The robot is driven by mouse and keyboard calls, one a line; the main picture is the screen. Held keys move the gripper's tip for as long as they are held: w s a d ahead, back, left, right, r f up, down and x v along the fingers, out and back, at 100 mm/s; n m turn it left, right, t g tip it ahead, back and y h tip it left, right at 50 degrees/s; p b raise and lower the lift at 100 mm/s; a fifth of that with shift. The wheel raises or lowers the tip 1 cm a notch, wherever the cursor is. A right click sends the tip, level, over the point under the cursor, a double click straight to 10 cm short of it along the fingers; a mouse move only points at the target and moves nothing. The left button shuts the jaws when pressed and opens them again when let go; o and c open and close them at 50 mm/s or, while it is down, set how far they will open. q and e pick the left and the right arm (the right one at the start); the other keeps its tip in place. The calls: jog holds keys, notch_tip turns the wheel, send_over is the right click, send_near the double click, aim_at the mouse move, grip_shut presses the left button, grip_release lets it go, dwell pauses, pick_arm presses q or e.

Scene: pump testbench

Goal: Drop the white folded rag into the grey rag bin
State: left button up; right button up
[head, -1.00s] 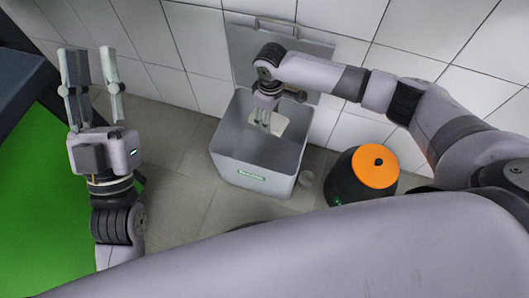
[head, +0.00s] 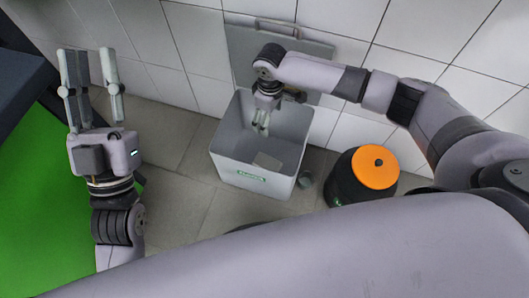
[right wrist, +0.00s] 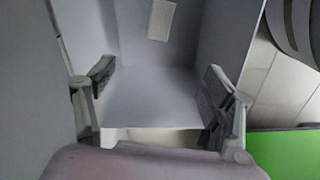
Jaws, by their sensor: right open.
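The white folded rag (head: 267,161) lies inside the grey rag bin (head: 228,168), low down near its front wall. In the right wrist view the rag (right wrist: 161,20) shows as a pale rectangle at the top, apart from the fingers. My right gripper (head: 262,122) points down into the bin, above and behind the rag. Its fingers stand wide apart and empty in the right wrist view (right wrist: 158,78). My left gripper (head: 88,75) is open and empty, left of the bin.
The bin's lid (head: 318,48) is raised behind it by the tiled wall. A green surface (head: 40,200) is at left.

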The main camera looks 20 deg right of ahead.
notch_tip(320, 180, up, 12)
dwell(0.4)
dwell(0.3)
